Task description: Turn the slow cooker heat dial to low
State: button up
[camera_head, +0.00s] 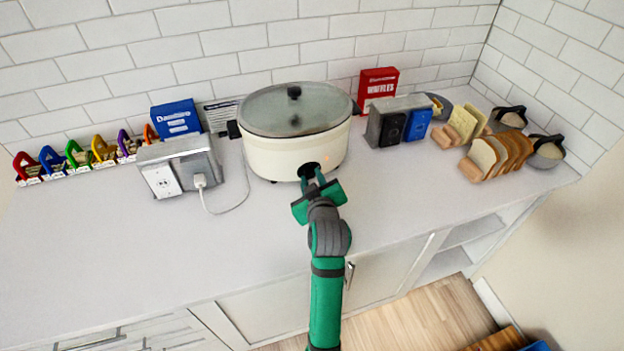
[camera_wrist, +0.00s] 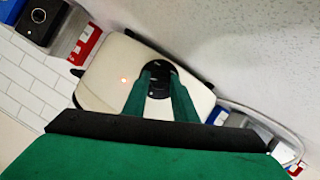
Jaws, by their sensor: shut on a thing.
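The slow cooker (camera_head: 292,133) is cream with a glass lid and black knob, standing on the white counter near the back wall. Its round black heat dial (camera_head: 309,170) is on the front, low down. My gripper (camera_head: 312,174) reaches it from the front, its two green fingers closed around the dial. In the wrist view, the fingers (camera_wrist: 160,85) sit on both sides of the dial (camera_wrist: 159,76). A small orange light (camera_wrist: 123,80) glows on the cooker's front. The dial's markings are too small to read.
A grey outlet box (camera_head: 180,165) with a plugged-in white cord stands left of the cooker. Another box (camera_head: 398,120), a red waffle box (camera_head: 377,86) and bread racks (camera_head: 495,152) stand right. Coloured clips line the left back. The front left counter (camera_head: 110,255) is clear.

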jog(key=shift+w+m, duration=0.1)
jog(key=shift+m, duration=0.2)
dwell(0.4)
jog(key=o, duration=1)
jog(key=shift+d, duration=0.1)
jog(key=shift+o, duration=0.2)
jog(key=v, duration=0.9)
jog(key=shift+s+r, duration=0.2)
jog(key=shift+s, duration=0.15)
jog(key=shift+s+d+r, duration=0.2)
jog(key=shift+s+d, duration=0.05)
jog(key=shift+s, duration=0.25)
jog(key=shift+w, duration=0.1)
